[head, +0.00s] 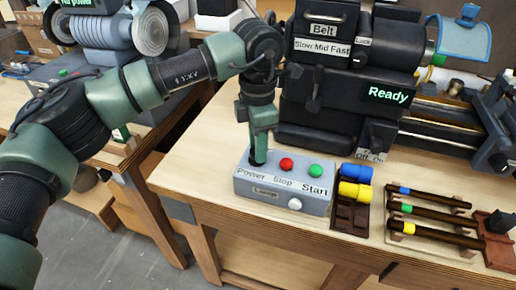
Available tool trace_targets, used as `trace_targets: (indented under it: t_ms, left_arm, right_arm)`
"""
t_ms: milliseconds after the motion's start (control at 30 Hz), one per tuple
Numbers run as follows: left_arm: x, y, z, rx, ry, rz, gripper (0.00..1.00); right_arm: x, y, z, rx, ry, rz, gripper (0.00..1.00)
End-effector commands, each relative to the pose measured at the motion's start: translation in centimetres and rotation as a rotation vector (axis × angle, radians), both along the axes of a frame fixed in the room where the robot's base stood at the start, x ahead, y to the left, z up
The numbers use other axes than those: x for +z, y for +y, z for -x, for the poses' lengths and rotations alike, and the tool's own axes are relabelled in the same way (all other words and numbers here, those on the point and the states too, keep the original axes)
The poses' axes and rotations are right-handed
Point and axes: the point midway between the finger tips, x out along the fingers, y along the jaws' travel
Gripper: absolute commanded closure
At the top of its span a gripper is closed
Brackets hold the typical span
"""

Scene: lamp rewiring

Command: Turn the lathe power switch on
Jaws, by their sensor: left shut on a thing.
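The grey control box (283,190) stands near the front edge of the wooden bench. Its top carries the labels Power, Stop and Start, with a red button (286,164) and a green button (316,171). My left gripper (257,160) points straight down onto the box at the Power label. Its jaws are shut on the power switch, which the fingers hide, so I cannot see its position. The lathe (345,80) stands behind the box, and its display (389,94) glows green with "Ready". My right gripper is not in view.
A white knob (295,204) is on the box front. Blue (356,173) and yellow (355,191) parts lie in a brown holder to its right. Several dark rods with coloured bands lie on a rack (433,222) farther right. Another machine (105,28) showing "No power" is at upper left.

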Motion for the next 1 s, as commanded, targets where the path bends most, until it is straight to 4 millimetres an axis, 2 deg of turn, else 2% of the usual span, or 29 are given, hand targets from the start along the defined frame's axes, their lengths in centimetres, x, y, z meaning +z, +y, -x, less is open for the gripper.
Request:
trace_targets:
  t_ms: [300, 767, 800, 833, 867, 1000]
  left_arm:
    - [0.23, -0.02, -0.11, -0.088, -0.005, 0.003, 1.00]
    - [0.30, 0.00, -0.13, -0.100, -0.006, 0.003, 1.00]
    - [0.30, 0.00, -0.14, -0.099, -0.006, 0.003, 0.62]
    - [0.29, 0.00, -0.13, -0.099, -0.006, 0.003, 0.53]
    - [0.27, 0.01, -0.12, -0.099, -0.006, 0.002, 0.48]
    - [0.18, 0.00, -0.08, -0.099, -0.003, 0.001, 0.48]
  right_arm:
    - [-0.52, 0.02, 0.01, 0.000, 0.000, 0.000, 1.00]
    - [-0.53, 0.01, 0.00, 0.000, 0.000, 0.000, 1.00]
    - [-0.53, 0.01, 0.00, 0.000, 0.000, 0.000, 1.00]
    - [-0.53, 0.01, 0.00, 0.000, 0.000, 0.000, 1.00]
    - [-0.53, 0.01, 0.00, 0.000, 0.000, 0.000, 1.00]
    - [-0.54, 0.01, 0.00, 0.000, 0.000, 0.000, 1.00]
